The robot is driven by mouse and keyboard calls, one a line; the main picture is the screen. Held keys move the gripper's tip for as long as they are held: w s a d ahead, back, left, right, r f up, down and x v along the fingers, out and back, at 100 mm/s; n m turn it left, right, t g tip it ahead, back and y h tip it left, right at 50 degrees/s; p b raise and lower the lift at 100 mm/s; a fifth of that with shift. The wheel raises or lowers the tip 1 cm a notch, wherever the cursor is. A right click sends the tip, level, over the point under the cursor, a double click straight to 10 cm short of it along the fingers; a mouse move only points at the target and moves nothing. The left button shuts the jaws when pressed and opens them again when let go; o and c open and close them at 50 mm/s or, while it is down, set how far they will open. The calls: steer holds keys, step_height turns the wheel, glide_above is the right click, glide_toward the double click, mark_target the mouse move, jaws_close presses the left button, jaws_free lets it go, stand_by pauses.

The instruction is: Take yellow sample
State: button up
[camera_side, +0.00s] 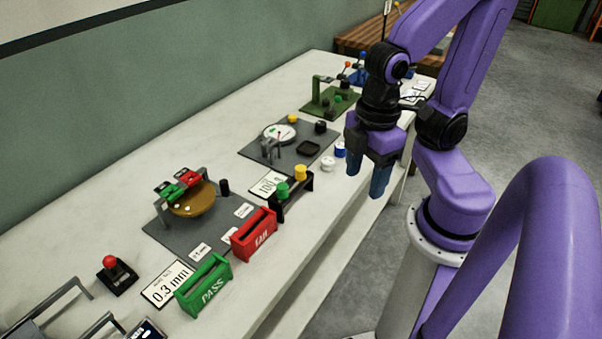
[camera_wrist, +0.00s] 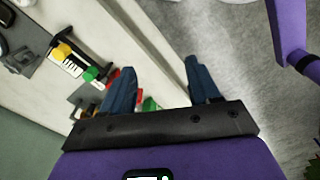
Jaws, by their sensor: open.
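A yellow sample (camera_side: 300,172) stands in a black holder (camera_side: 292,199) beside a green sample (camera_side: 282,189), near the front edge of the bench. In the wrist view the yellow sample (camera_wrist: 62,51) is at upper left, with the green sample (camera_wrist: 91,73) below it to the right. Another small yellow piece (camera_side: 292,118) sits at the back of the grey plate with the white dial. My gripper (camera_side: 367,180) is open and empty, pointing down near the bench's front edge, right of the holder and apart from it. In the wrist view its blue fingers (camera_wrist: 160,68) have nothing between them.
A red FAIL bin (camera_side: 254,236) and green PASS bin (camera_side: 204,289) stand left of the holder. White and blue pieces (camera_side: 327,163) stand on the bench between holder and gripper. Open floor lies beyond the front edge.

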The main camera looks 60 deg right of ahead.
steer(key=w, duration=0.1)
steer(key=n, duration=0.5)
glide_above(300, 168)
step_height(300, 168, down, 10)
steer(key=shift+f, duration=0.2)
steer(key=shift+d+f, duration=0.1)
steer(key=shift+f, duration=2.55)
steer(key=c, duration=1.1)
